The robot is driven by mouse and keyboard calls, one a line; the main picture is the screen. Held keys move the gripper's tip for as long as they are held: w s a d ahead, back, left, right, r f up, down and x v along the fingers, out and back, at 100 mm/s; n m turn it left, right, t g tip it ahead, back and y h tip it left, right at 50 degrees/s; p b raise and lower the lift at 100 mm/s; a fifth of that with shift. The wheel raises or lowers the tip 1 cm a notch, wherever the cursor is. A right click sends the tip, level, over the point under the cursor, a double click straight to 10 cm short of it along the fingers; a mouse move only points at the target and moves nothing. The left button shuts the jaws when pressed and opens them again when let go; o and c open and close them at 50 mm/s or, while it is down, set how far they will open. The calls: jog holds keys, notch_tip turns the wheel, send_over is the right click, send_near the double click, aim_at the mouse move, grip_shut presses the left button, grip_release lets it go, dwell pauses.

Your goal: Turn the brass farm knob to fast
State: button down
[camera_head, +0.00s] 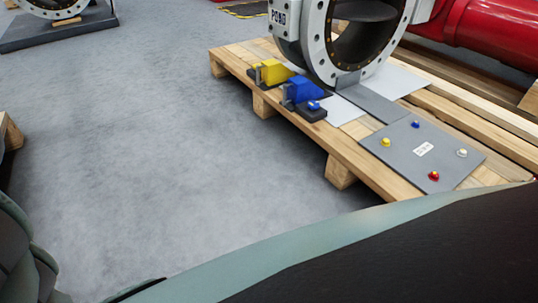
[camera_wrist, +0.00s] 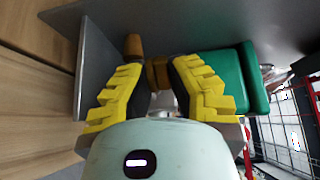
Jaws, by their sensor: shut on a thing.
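In the wrist view my gripper (camera_wrist: 158,88) has its yellow ridged fingers closed on a brown, brass-coloured knob (camera_wrist: 157,73). A fingertip lies on each side of it. A second brown, rounded piece (camera_wrist: 133,45) stands just above and left of the knob; I cannot tell whether it is part of the same fitting. A green block (camera_wrist: 222,72) sits directly to the right of the knob. No "fast" mark or other lettering for the knob is readable. My gripper and the knob do not show in the head view.
A grey plate edge (camera_wrist: 92,70) is close left of my fingers. In the head view, a wooden pallet (camera_head: 335,150) carries a large "POND" valve ring (camera_head: 318,45), yellow (camera_head: 273,72) and blue (camera_head: 305,89) blocks, and a grey button plate (camera_head: 400,158). Open floor (camera_head: 170,160) lies left.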

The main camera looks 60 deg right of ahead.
jog(key=shift+w+r+n+g+y+b, duration=0.1)
jog(key=shift+r+n+g+y+b, duration=0.25)
jog(key=shift+n+g+y+b, duration=0.5)
jog(key=shift+a+n+g+y, duration=0.1)
jog(key=shift+n+g+y, duration=0.35)
jog(key=shift+y, duration=0.4)
jog(key=shift+r+n+g+y+b, duration=0.1)
jog(key=shift+n+g+y+b, duration=0.25)
jog(key=shift+n+g+y, duration=0.3)
jog(key=shift+r+n+g+y, duration=0.1)
jog(key=shift+n+g+y, duration=0.3)
jog(key=shift+g, duration=0.35)
jog(key=c, duration=1.2)
grip_release()
jog(key=shift+c, duration=0.2)
jog(key=shift+o, duration=1.3)
jog(key=shift+w+f, duration=0.15)
jog(key=shift+f, duration=0.15)
jog(key=shift+s+d, duration=0.2)
jog(key=shift+d, duration=0.35)
jog(key=v, duration=1.1)
